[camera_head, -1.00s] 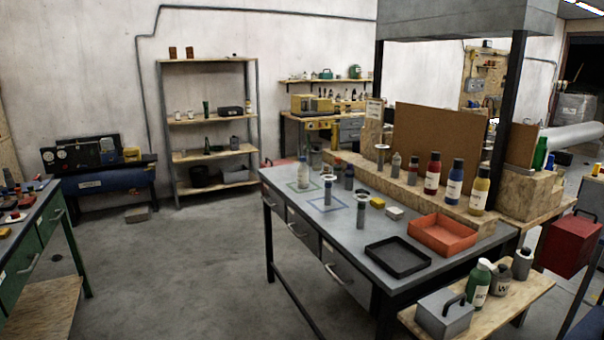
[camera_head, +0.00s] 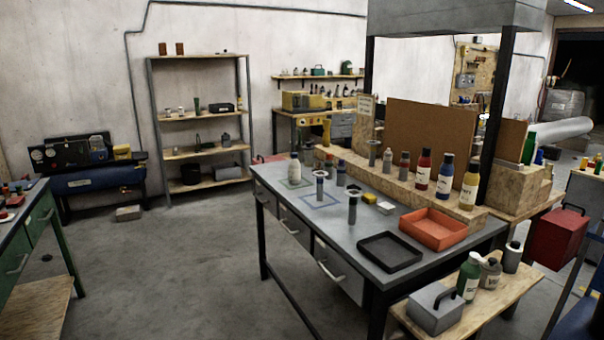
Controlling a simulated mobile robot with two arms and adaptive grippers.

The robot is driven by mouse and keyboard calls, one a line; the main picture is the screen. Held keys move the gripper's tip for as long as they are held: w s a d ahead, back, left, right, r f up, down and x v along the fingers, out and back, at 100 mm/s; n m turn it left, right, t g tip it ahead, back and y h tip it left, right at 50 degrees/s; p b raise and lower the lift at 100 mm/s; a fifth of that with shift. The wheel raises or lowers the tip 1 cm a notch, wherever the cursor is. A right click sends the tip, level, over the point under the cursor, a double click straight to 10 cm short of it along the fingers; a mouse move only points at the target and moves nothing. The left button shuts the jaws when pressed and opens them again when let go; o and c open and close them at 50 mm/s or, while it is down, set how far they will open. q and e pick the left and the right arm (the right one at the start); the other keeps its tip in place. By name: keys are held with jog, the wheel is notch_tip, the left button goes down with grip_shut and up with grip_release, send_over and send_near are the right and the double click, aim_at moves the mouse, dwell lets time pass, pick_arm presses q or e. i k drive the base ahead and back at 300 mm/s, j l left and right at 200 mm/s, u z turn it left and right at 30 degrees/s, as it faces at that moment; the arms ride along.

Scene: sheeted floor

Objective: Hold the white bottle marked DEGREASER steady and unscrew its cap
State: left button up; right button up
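A white bottle (camera_head: 294,172) stands upright on the grey workbench (camera_head: 335,240), near its far left corner, inside a green outlined square (camera_head: 297,184). Its label is too small to read, so I cannot tell whether it says DEGREASER. A smaller pale bottle (camera_head: 388,159) stands on the raised wooden ledge behind. Neither of my grippers is in view.
Grey posts (camera_head: 352,208) stand on the bench near a blue outlined square. A black tray (camera_head: 390,252) and an orange tray (camera_head: 433,230) lie at its right end. A low wooden bench (camera_head: 508,290) juts out in front.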

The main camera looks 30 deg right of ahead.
aim_at(294, 165)
jog(key=i+z, duration=0.15)
jog(key=z, duration=0.2)
jog(key=i+z, duration=0.2)
jog(key=z, duration=0.2)
jog(key=i+j+z, duration=0.15)
jog(key=z, duration=0.2)
jog(key=i+j+z, duration=0.15)
jog(key=i+j, duration=0.15)
jog(key=i+j+z, duration=0.1)
jog(key=i+j, duration=0.15)
jog(key=i+j+z, duration=0.15)
jog(key=j, duration=0.25)
jog(key=i+j+z, duration=0.1)
jog(key=i+j, duration=0.2)
jog(key=i+j+z, duration=0.15)
jog(key=j, duration=0.35)
jog(key=i, duration=0.05)
